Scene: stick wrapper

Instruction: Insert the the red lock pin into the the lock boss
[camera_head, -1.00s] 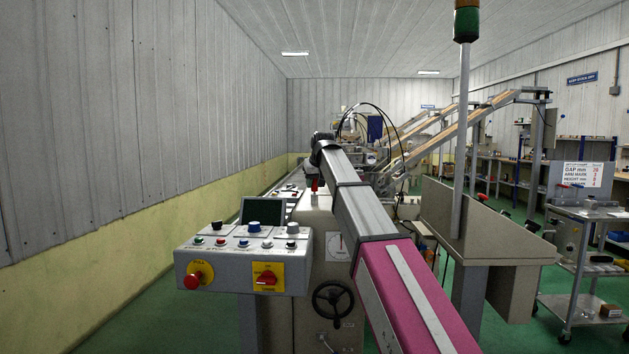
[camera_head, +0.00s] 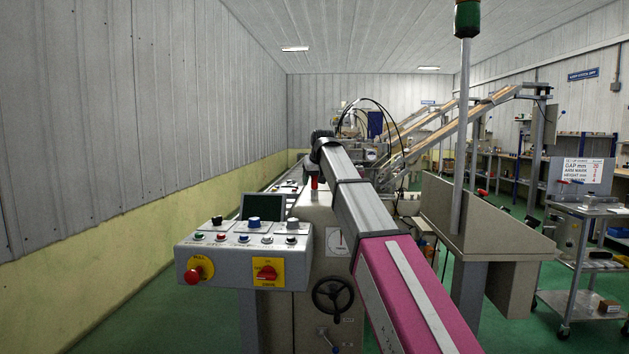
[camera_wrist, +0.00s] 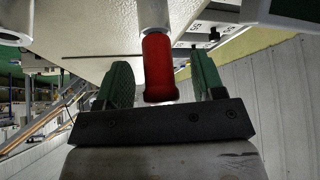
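The red lock pin (camera_wrist: 159,68) shows in the wrist view between the two green fingers of my gripper (camera_wrist: 162,80). Narrow gaps show between the pin and both fingers, so my gripper looks open around it. The pin's red end faces the palm, and its other end meets a pale metal cylinder (camera_wrist: 153,14), which seems to be the lock boss. How deep the pin sits in it is hidden. In the head view the red pin (camera_head: 314,183) is a small upright shape below my gripper, above the machine top; the fingers are too small to read there.
A control panel (camera_head: 243,265) with buttons and a red knob stands left of my arm. A handwheel (camera_head: 333,296) is on the machine's front. A light pole (camera_head: 463,130), a sloped bench and a trolley (camera_head: 590,225) stand right. Green floor is open at left.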

